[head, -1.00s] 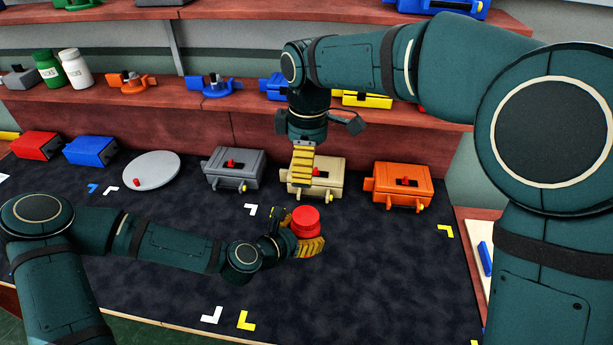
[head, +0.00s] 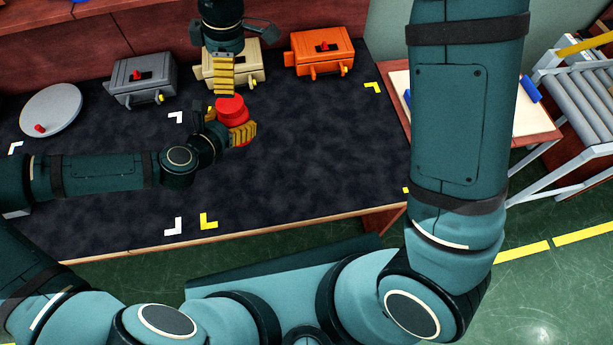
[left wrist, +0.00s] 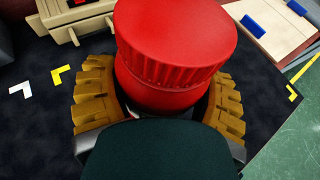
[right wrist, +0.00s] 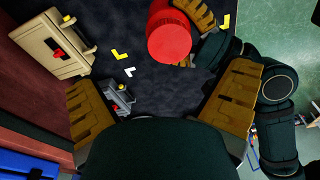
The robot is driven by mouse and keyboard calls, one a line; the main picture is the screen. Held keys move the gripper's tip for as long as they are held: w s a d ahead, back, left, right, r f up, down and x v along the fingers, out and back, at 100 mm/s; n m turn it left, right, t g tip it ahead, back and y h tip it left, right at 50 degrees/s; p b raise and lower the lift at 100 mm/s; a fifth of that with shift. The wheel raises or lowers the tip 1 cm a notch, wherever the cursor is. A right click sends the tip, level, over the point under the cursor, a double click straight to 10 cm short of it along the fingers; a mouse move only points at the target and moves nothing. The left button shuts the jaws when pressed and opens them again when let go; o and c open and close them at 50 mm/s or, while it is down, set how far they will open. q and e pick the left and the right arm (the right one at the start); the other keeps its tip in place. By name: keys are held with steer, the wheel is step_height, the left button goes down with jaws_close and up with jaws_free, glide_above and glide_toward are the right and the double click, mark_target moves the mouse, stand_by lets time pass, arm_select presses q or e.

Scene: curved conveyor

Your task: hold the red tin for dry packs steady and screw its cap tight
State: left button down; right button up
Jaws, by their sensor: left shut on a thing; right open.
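The red tin stands upright between the fingers of my left gripper (head: 229,123), above or on the dark mat. In the left wrist view its wide ribbed red cap (left wrist: 175,38) sits on top, and the red body (left wrist: 165,98) shows below between the two yellow finger pads. The cap also shows in the head view (head: 231,104) and the right wrist view (right wrist: 168,38). My left gripper is shut on the tin. My right gripper (head: 222,92) is open and empty, fingers pointing down, behind and above the cap. It does not touch the cap, as far as I can tell.
Behind the tin stand grey (head: 142,80), beige (head: 250,66) and orange (head: 322,52) boxes. A light round plate (head: 51,110) lies at left. The mat is clear in front. A side table (head: 540,120) and roller conveyor (head: 585,90) stand at right.

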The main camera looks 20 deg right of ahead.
mark_target(247, 115)
steer(key=s+f+m, duration=0.1)
steer(key=f, duration=0.2)
steer(key=d+f+y, duration=0.1)
steer(key=f, duration=0.2)
steer(key=s+d+f+m, duration=0.1)
steer(key=f, duration=0.2)
steer(key=shift+s+f+m+t+y, duration=0.1)
steer(key=shift+s+m+t+y, duration=0.2)
steer(key=shift+y, duration=0.1)
steer(key=s+d+f+m, duration=0.3)
steer(key=s+f+m, duration=0.1)
steer(key=f+m, duration=0.1)
steer(key=s+d+f+m, duration=0.3)
steer(key=s+f+m, duration=0.2)
steer(key=f, duration=0.2)
steer(key=s+d+f+m+t, duration=0.1)
steer(key=s+d+f+m, duration=0.3)
steer(key=s+f, duration=0.1)
steer(key=shift+f+m+y, duration=0.3)
steer(key=shift+f+m, duration=0.1)
steer(key=shift+f, duration=0.3)
